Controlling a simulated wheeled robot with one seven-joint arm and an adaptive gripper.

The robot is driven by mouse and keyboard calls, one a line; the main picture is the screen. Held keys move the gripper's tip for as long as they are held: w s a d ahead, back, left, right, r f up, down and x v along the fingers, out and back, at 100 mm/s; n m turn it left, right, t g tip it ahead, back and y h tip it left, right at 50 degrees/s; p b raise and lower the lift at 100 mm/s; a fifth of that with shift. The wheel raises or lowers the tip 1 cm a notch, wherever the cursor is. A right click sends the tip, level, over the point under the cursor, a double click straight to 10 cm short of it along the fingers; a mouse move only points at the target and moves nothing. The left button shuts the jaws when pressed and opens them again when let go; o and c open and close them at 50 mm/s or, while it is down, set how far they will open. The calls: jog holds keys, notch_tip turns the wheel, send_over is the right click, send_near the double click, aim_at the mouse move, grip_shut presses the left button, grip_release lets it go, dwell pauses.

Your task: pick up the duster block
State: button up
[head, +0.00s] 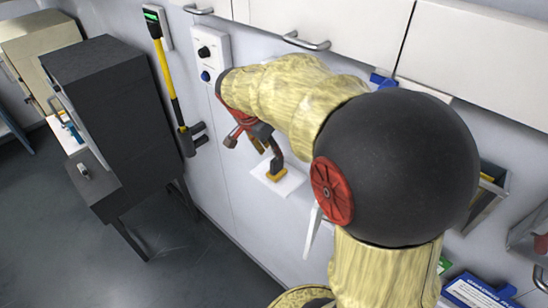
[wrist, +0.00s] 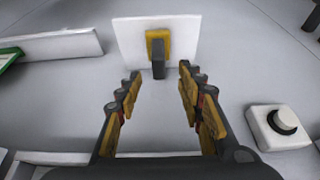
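A white plate (head: 262,180) is on the wall, with a small yellow piece (head: 278,174) and a dark grey part standing out from it. I cannot tell for sure that this is the duster block. In the wrist view the white plate (wrist: 128,40) stands ahead, with the yellow piece (wrist: 156,36) and its grey part (wrist: 158,68) centred between my fingers. My gripper (head: 245,143) is near it, partly hidden by my arm in the head view. In the wrist view my gripper (wrist: 160,78) is open, with the fingers apart and nothing visibly held.
A wall panel with knobs (head: 210,50) and a yellow-handled tool (head: 168,80) are left of my arm. A dark cabinet (head: 110,100) stands further left. White cupboards (head: 340,25) hang above. A white block with a dark knob (wrist: 283,122) is right in the wrist view.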

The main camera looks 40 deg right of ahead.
aim_at(277, 167)
jog(key=shift+s+d+f, duration=0.1)
jog(key=shift+d+f, duration=0.05)
jog(key=shift+f, duration=0.7)
jog(key=p+x, duration=0.1)
jog(key=x, duration=0.4)
jog(key=shift+d+f+p, duration=0.25)
jog(key=shift+d+p, duration=0.1)
jog(key=shift+p, duration=0.05)
grip_shut()
